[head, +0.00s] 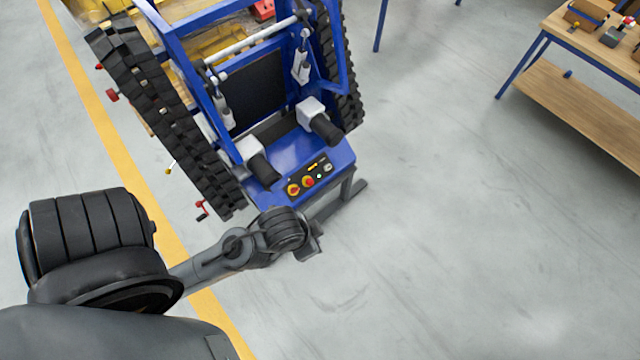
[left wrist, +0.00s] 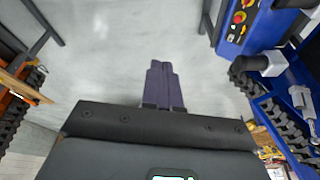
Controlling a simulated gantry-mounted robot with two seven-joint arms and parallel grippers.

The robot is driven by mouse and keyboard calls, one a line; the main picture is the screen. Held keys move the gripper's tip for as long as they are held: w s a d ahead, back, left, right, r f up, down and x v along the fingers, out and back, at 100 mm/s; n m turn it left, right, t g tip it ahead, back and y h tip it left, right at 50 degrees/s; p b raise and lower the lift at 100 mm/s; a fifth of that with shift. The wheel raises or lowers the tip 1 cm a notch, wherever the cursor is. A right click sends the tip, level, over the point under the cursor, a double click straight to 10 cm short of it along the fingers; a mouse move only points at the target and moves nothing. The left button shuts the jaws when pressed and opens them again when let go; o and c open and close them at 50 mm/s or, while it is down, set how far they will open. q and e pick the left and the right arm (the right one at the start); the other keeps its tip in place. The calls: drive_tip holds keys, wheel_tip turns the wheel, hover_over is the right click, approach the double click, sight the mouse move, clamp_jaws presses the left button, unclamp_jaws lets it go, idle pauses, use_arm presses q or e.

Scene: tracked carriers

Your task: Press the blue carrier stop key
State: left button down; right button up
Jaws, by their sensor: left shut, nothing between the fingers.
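The blue carrier (head: 330,163) stands upper left of centre in the head view, with black tracks on both sides. Its dark control panel (head: 310,177) faces up and carries red knobs on yellow (head: 300,186) and smaller buttons; I cannot tell which is the stop key. The panel also shows at the upper right of the left wrist view (left wrist: 240,20). My left gripper (head: 312,246) is shut and empty, just below the carrier's front edge in the head view. Its fingers (left wrist: 163,84) point over bare floor in the left wrist view, left of the panel. My right gripper is not in view.
Two black handles (head: 264,170) rise behind the panel. A wooden bench (head: 575,105) with small items stands at upper right. A yellow floor line (head: 100,115) runs along the left. An orange machine (left wrist: 20,85) is at the wrist view's left. Floor right of the carrier is clear.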

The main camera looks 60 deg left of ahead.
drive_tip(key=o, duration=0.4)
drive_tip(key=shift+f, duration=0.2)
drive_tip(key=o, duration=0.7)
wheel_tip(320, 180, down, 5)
drive_tip(key=b, duration=0.5)
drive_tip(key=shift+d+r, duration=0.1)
use_arm(q)
drive_tip(key=w+a+f+g+y+b, duration=0.1)
drive_tip(key=w+a+f+b, duration=0.25)
drive_tip(key=f+b, duration=0.5)
drive_tip(key=w+a+f+y+b, duration=0.15)
drive_tip(key=w+f+b, duration=0.35)
drive_tip(key=f, duration=0.7)
drive_tip(key=w+a+f+g+y+b, duration=0.1)
drive_tip(key=w+a+f+b, duration=0.4)
drive_tip(key=f, duration=0.5)
drive_tip(key=w+a+f+n+g+y+b, duration=0.1)
drive_tip(key=w+a+f+b, duration=0.5)
drive_tip(key=b, duration=0.7)
drive_tip(key=w+a+f+n+g+y+b, duration=0.1)
drive_tip(key=w+a+f+n+y+b, duration=0.1)
drive_tip(key=w+a+f+b, duration=0.4)
drive_tip(key=a+f+y+b, duration=0.1)
drive_tip(key=a+f+b, duration=0.3)
drive_tip(key=a+b, duration=0.3)
drive_tip(key=shift+a+f+y, duration=0.35)
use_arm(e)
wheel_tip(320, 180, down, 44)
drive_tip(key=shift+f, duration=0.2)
